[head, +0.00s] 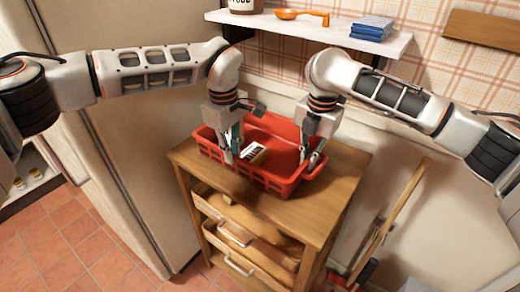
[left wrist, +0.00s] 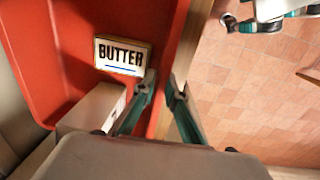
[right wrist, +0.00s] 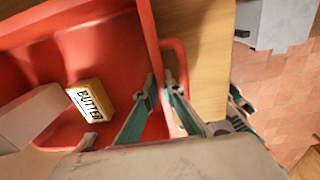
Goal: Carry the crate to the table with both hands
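The red crate (head: 270,178) sits on top of a wooden drawer cabinet (head: 325,185). A butter pack (head: 253,156) lies inside it; its label shows in the left wrist view (left wrist: 122,55) and in the right wrist view (right wrist: 92,100). My left gripper (head: 231,155) is at the crate's left side, its fingers closed in on either side of the crate wall. My right gripper (head: 309,160) is at the right side, its fingers closed in around the wall by the handle. The fingertips are partly hidden in the head view. I cannot make out a separate table.
A white wall shelf (head: 310,33) above the crate holds a jar, an orange scoop (head: 302,16) and blue cloths (head: 372,28). A tall pale cabinet or fridge (head: 140,150) stands close on the left. A broom (head: 395,215) leans at the right. Tiled floor (head: 75,240) is clear at the left front.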

